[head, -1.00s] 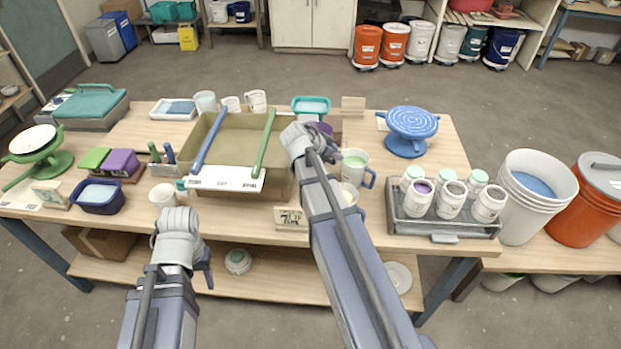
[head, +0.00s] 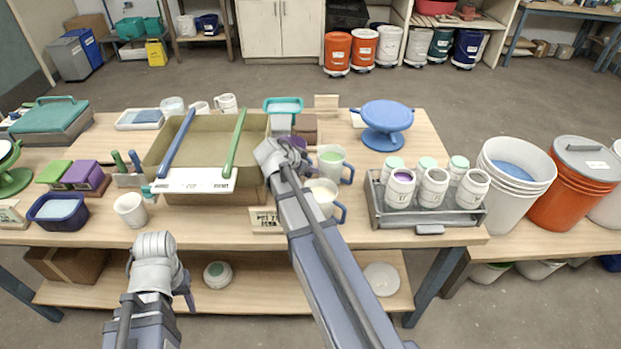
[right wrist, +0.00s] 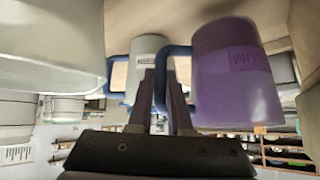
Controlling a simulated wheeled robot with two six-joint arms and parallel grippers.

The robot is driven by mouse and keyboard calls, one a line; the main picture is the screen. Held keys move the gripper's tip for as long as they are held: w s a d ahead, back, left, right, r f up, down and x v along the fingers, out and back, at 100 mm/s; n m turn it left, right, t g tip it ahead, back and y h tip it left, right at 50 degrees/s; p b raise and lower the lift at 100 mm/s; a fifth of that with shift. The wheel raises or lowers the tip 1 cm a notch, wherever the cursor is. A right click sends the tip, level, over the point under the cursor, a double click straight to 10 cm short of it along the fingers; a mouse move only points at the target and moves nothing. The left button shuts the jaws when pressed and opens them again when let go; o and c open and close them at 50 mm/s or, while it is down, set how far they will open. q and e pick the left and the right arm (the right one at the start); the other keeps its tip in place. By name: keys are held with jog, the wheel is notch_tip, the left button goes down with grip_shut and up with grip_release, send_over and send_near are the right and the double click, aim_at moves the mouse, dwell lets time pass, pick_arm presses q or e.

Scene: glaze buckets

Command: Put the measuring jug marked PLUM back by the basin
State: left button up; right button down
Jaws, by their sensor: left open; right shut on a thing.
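The purple measuring jug marked PLUM (right wrist: 235,75) fills the right of the right wrist view; its lettering appears upside down there. My right gripper (right wrist: 163,80) is shut on its blue handle. In the head view my right gripper (head: 280,155) is just right of the large tan basin (head: 215,190) and mostly hides the jug, with a bit of purple (head: 299,142) showing behind it. I cannot tell whether the jug touches the table. My left gripper (head: 160,262) is open and empty, low in front of the table.
Jugs with green (head: 331,165) and cream (head: 324,193) contents stand close right of my right gripper. A small sign (head: 267,221) stands at the front edge. A grey tray of jars (head: 429,217) and a blue turntable (head: 386,122) are further right. Blue and green sticks cross the basin.

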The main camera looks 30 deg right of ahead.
aim_at(309, 175)
jog(key=shift+f+b, duration=1.2)
jog(key=shift+f, duration=0.35)
jog(key=shift+f, duration=0.2)
jog(key=c, duration=0.8)
grip_release()
jog(key=shift+c, duration=0.2)
jog(key=shift+r, duration=0.1)
jog(key=shift+r, duration=0.15)
jog(key=p+v, duration=0.8)
jog(key=v, duration=0.4)
